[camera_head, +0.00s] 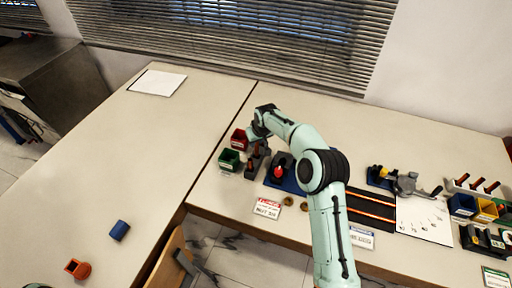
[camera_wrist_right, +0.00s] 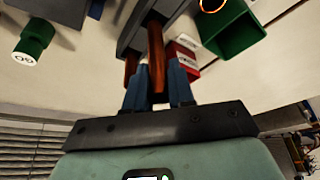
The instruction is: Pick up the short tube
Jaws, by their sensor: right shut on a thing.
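My right gripper (camera_wrist_right: 158,92) is shut on a copper-coloured tube (camera_wrist_right: 156,50), which stands between its blue fingers. The tube's far end is at a dark grey rack (camera_wrist_right: 140,22); I cannot tell whether it still sits in it. A second copper-coloured tube (camera_wrist_right: 130,68) shows beside it, apart from the grip. I cannot tell from these views which is shorter. In the head view my right gripper (camera_head: 254,136) is over the dark rack (camera_head: 255,168), partly hidden by my own wrist.
A green bin (camera_head: 229,160) and a red bin (camera_head: 240,140) stand close to the rack. A blue fixture with a red knob (camera_head: 279,172) is just right.

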